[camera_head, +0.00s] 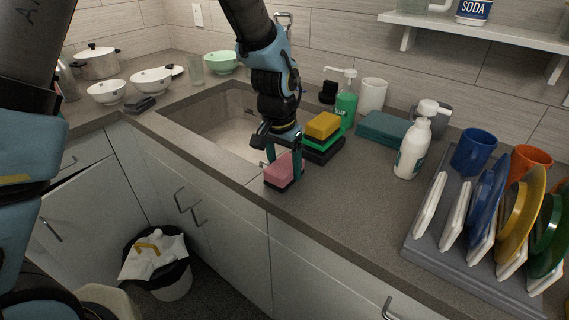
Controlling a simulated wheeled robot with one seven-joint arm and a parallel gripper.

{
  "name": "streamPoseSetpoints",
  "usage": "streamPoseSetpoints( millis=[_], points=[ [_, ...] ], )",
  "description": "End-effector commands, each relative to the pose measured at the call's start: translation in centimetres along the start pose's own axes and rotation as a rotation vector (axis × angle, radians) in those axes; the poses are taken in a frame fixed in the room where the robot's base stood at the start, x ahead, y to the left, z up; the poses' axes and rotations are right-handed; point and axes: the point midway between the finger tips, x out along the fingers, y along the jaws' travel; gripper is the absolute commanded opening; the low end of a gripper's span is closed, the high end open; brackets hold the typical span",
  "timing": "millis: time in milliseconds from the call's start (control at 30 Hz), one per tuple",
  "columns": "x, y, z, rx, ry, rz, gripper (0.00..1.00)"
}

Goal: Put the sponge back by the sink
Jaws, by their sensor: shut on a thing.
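A pink sponge with a dark underside (281,172) is at the front right corner of the sink, by the counter's front edge. My gripper (284,163) points down and is shut on the pink sponge, one teal finger on each side. I cannot tell whether the sponge touches the counter. The sink (212,122) is a light basin just left of the gripper, partly hidden by my arm. A yellow sponge (323,125) lies on a green one (328,139) and a dark block behind and right of the gripper.
A green soap bottle (345,104), a teal box (384,128) and a white pump bottle (412,150) stand behind to the right. A grey dish rack (430,244) with plates fills the right. Bowls (152,80) stand at left. Counter between gripper and rack is clear.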

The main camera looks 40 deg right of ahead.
Motion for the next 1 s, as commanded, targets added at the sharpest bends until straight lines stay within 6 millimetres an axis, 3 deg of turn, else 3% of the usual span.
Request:
streamPoseSetpoints(
  millis=[100, 133, 367, 733, 1000],
  points=[
    [0.1, 0.0, 0.0, 0.0, 0.0, 0.0, 0.0],
    [0.1, 0.0, 0.0, 0.0, 0.0, 0.0, 0.74],
    [0.0, 0.0, 0.0, 0.0, 0.0, 0.0, 1.0],
    [-0.7, 0.0, -0.1, -0.001, 0.002, 0.0, 1.0],
    [-5.4, 0.0, -0.1, 0.0, 0.006, -0.001, 1.0]
  ],
)
